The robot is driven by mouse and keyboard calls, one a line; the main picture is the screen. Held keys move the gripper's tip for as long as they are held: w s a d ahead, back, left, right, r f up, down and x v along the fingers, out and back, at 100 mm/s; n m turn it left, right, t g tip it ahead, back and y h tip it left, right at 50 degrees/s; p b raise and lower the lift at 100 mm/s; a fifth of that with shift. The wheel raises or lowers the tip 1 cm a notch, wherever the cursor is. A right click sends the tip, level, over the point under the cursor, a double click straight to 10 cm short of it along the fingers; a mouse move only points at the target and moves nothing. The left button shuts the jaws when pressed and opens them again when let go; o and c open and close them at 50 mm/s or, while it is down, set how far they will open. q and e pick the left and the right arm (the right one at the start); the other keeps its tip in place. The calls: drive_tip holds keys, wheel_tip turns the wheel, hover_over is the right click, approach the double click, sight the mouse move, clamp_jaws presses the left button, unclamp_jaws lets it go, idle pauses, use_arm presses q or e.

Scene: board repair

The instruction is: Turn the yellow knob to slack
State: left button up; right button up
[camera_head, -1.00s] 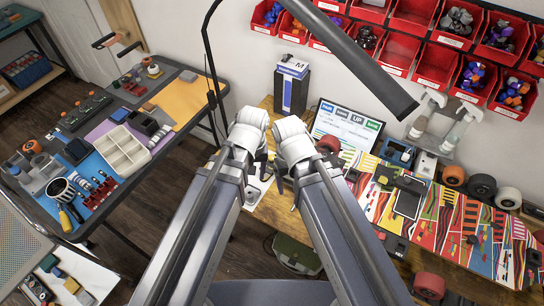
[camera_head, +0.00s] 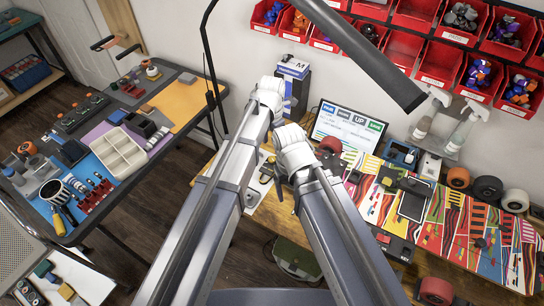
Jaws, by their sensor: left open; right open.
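I cannot make out a yellow knob with certainty; the space between and under my arms on the wooden bench (camera_head: 222,238) is partly covered. My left gripper (camera_head: 289,103) is high, near the blue-and-white box, and mostly hidden behind its white wrist; the little that shows fits open jaws. My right gripper (camera_head: 279,183) is lower, over the bench's left part, its dark fingers open and half hidden by my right arm. Neither gripper shows anything held. A colourful patterned board (camera_head: 464,222) lies on the bench to the right, apart from both grippers.
A blue-and-white box (camera_head: 292,72) and a screen (camera_head: 347,128) stand at the back. A black lamp arm (camera_head: 362,52) crosses above. Red bins (camera_head: 441,63) line the wall. Several wheels (camera_head: 487,188) sit at right. A tool table (camera_head: 187,72) stands left.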

sight(272, 158)
use_arm(q)
drive_tip(key=shift+w+d+n, duration=0.1)
drive_tip(key=shift+d+n, duration=0.05)
drive_tip(key=shift+n, duration=0.15)
drive_tip(key=shift+f, duration=0.15)
wheel_tip(272, 158, down, 8)
drive_tip(key=b, duration=0.8)
drive_tip(key=shift+r, duration=0.2)
clamp_jaws()
